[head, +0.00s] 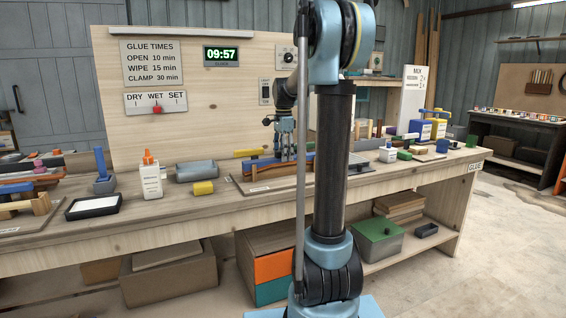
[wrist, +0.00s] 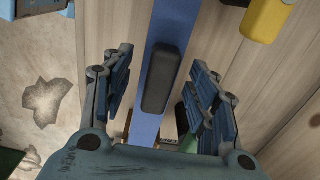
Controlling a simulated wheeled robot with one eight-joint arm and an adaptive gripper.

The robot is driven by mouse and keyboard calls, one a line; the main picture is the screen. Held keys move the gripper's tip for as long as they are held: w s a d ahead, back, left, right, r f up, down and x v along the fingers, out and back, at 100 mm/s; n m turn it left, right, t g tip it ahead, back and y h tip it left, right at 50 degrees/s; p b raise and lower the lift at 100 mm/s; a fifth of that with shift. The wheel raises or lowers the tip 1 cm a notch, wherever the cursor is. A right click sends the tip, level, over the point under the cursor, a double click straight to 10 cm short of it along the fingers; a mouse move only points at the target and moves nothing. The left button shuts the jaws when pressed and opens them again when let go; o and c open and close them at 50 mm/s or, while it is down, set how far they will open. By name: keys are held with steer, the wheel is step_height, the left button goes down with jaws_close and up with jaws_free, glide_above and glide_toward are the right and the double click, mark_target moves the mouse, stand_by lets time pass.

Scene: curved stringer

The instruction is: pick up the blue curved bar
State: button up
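The blue curved bar (wrist: 178,22) runs lengthwise through the middle of the wrist view, with a dark rounded block (wrist: 167,78) over part of it. In the head view the bar (head: 259,163) lies on the workbench, partly behind my arm. My gripper (wrist: 161,60) is open, with one finger on each side of the bar and visible gaps to both. In the head view my gripper (head: 285,147) points down at the bar. Whether the fingertips are level with the bar is unclear.
Green and blue items sit to the right. A backboard (head: 185,55) rises behind.

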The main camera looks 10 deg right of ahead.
steer(key=c, duration=1)
steer(key=shift+o, duration=0.2)
steer(key=shift+r, duration=0.1)
